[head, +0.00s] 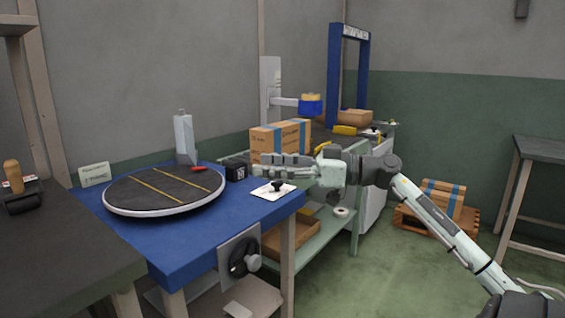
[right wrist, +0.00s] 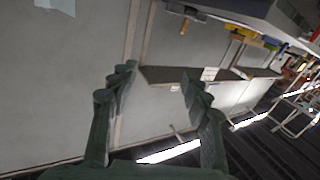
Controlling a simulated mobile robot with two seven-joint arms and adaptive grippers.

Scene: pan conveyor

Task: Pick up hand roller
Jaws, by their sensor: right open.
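The hand roller (head: 18,190), with an upright wooden handle and a dark roller body, rests on the dark table at the far left in the head view. My right gripper (head: 262,165) is open and empty, over the right end of the blue table and pointing left. It is far to the right of the hand roller. In the right wrist view, its two fingers (right wrist: 158,78) are spread with nothing between them. That view is tilted, and I cannot tell whether the hand roller shows in it. My left gripper is not in view.
A round turntable (head: 165,192) fills much of the blue table (head: 165,252). A small black box (head: 236,171) and a black-knobbed tool (head: 277,186) on a white card lie near my right gripper. The dark table (head: 75,240) is mostly bare. Cartons (head: 281,136) stand behind.

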